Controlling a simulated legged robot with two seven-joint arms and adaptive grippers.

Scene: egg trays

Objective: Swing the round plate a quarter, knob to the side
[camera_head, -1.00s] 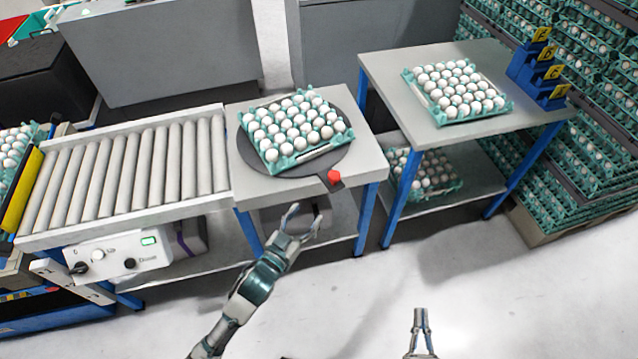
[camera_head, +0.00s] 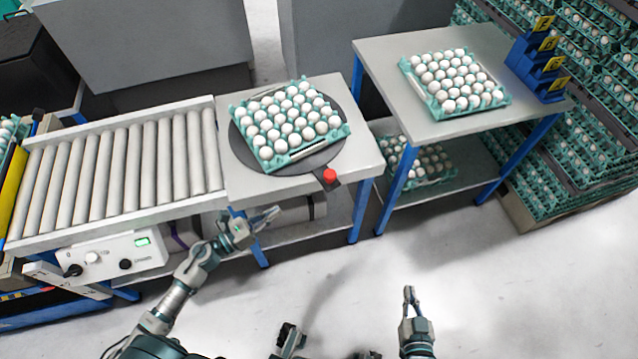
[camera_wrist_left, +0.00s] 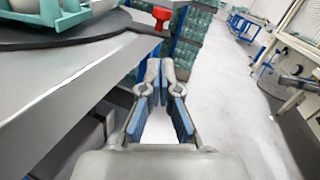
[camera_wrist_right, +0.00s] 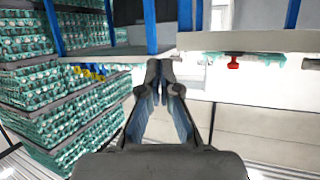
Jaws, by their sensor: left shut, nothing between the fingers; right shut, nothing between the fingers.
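The round dark plate (camera_head: 238,154) lies on the grey table and carries a teal tray of white eggs (camera_head: 290,122). Its red knob (camera_head: 330,176) is on a short tab at the plate's front right edge. The knob also shows in the left wrist view (camera_wrist_left: 161,15) and, seen from low down, in the right wrist view (camera_wrist_right: 233,62). My left gripper (camera_head: 274,213) is shut and empty, in front of and below the table's front edge, left of the knob. My right gripper (camera_head: 409,292) is shut and empty, lower right, well apart from the table.
A roller conveyor (camera_head: 110,165) adjoins the plate's table on the left. A second table (camera_head: 385,60) on the right holds another egg tray and a blue numbered rack (camera_head: 540,70). Stacked egg trays stand far right. The floor in front is clear.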

